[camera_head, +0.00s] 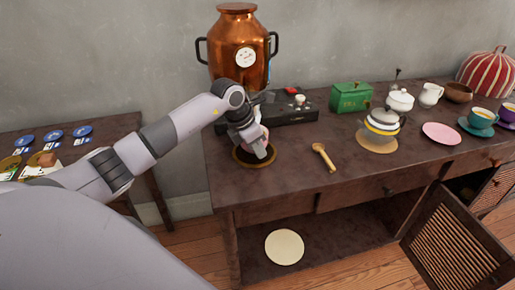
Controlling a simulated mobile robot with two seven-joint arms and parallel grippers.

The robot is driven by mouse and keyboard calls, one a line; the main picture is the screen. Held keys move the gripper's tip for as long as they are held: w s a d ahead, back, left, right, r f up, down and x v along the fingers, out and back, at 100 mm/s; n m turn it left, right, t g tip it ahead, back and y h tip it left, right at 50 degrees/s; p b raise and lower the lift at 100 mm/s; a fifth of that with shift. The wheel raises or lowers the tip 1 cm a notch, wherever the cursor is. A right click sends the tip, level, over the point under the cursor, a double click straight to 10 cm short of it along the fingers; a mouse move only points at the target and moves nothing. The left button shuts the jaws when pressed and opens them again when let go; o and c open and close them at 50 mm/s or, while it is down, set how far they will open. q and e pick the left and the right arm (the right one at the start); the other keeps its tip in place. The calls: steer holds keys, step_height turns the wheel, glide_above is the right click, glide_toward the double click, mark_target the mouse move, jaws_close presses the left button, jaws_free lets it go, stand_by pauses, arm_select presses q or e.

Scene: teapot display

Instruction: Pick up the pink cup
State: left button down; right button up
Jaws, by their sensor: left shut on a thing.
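My left gripper (260,151) is over the dark round coaster with a gold rim (240,160) on the sideboard, below and in front of the copper urn. It is shut on a small pink thing, the pink cup (265,134), of which only a sliver shows beside the fingers. The rest of the cup is hidden by the gripper, and I cannot tell whether it touches the coaster. My right gripper is not in view.
The copper urn (238,55) and a black tray (292,108) stand behind the gripper. A wooden scoop (324,158), striped teapot (382,122), green tea box (351,97), pink saucer (441,134) and teal cup (481,119) stand to the right. A cabinet door (455,245) hangs open.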

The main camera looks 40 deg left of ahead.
arm_select(q)
steer(key=shift+r, duration=1.4)
steer(key=shift+s+a+r, duration=0.1)
steer(key=shift+s+a, duration=0.05)
steer(key=s+a, duration=0.2)
steer(key=s, duration=0.1)
steer(key=s+a+b, duration=0.1)
steer(key=s+a, duration=0.1)
steer(key=s, duration=0.2)
steer(key=s+a+b, duration=0.1)
steer(key=s+a, duration=0.1)
steer(key=s, duration=0.2)
steer(key=shift+s+a, duration=0.1)
steer(key=shift+s, duration=0.05)
steer(key=shift+s+a+b, duration=0.2)
steer(key=shift+s+a, duration=0.15)
steer(key=shift+s, duration=0.3)
steer(key=shift+s+a+b, duration=0.15)
steer(key=shift+s+a, duration=0.2)
steer(key=shift+s, duration=0.25)
steer(key=shift+s+a+b, duration=0.2)
steer(key=shift+s+a, duration=0.15)
steer(key=shift+s, duration=0.3)
steer(key=shift+s, duration=0.15)
